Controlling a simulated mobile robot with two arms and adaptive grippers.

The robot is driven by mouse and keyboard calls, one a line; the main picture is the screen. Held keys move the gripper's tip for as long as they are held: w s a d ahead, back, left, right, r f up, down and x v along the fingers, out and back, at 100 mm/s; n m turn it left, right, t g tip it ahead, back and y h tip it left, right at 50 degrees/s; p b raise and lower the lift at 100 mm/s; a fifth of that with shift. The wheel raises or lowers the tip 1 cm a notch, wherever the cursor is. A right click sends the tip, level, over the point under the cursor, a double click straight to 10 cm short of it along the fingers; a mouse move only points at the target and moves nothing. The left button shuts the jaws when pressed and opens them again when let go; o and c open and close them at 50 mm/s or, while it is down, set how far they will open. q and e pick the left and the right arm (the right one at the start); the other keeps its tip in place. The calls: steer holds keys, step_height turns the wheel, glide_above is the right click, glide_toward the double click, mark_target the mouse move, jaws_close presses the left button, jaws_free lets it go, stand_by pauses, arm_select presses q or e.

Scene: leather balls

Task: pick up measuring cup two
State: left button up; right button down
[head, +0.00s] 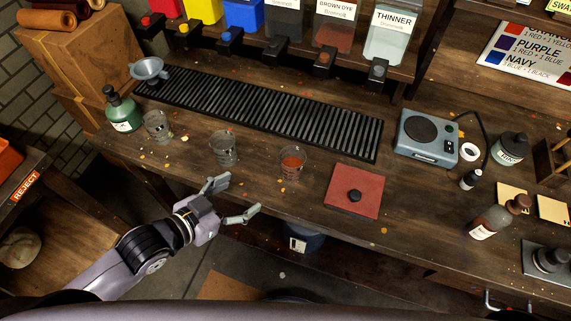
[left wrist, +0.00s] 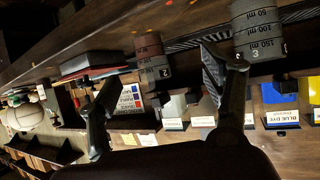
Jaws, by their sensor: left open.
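Measuring cup two (head: 291,162) is a small clear cup with red-brown contents, upright near the front edge of the bench. In the left wrist view, which is upside down, its number 2 shows on measuring cup two (left wrist: 151,62), between my fingers and beyond them. Measuring cup three (head: 224,149) stands to its left; its number 3 shows in the left wrist view (left wrist: 259,32). Another clear cup (head: 157,127) stands farther left, its number unreadable. My left gripper (head: 240,196) is open and empty at the bench's front edge, apart from the cups. My right gripper is out of view.
A black ribbed mat (head: 260,112) runs behind the cups. A green bottle (head: 122,109) and a grey funnel (head: 150,70) are at left. A grey device (head: 428,138) stands at right.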

arm_select(q)
steer(key=r+h, duration=0.1)
steer(key=r, duration=0.1)
steer(key=p, duration=0.2)
glide_toward(299, 163)
steer(key=shift+w+d+f+m, duration=0.35)
steer(key=shift+w+f, duration=0.2)
steer(key=shift+w, duration=0.3)
steer(key=p+x, duration=0.2)
steer(key=x, duration=0.2)
steer(key=shift+w+d, duration=0.1)
steer(key=shift+d, duration=0.35)
steer(key=shift+w+d+f, duration=0.2)
steer(key=shift+a, duration=0.1)
steer(key=shift+c, duration=0.3)
steer(key=c, duration=1.3)
steer(key=shift+r, duration=0.2)
step_height(299, 163, up, 20)
steer(key=shift+f+b, duration=0.2)
steer(key=shift+b, duration=0.5)
